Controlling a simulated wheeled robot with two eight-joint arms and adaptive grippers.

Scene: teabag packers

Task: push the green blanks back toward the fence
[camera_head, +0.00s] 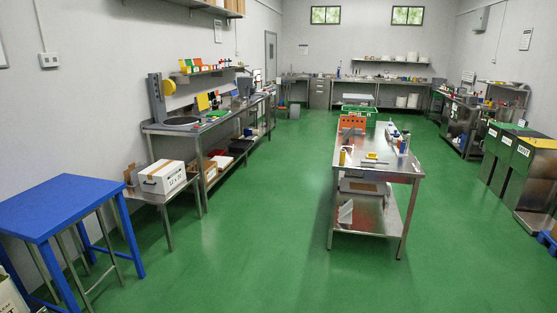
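Neither of my grippers shows in the head view. I cannot make out the green blanks or the fence for certain at this distance. A small flat green patch (217,113) lies on the long steel bench (160,128) along the left wall, near a round dark machine top (181,121). A green crate (358,110) shows at the far end of the middle steel table (400,172), behind an upright orange rack (352,122).
A blue table (60,203) stands at the front left. A white box (162,177) sits on a low steel stand beyond it. Green-topped bins (510,150) line the right side. The green floor (270,215) is clear between the left bench and middle table.

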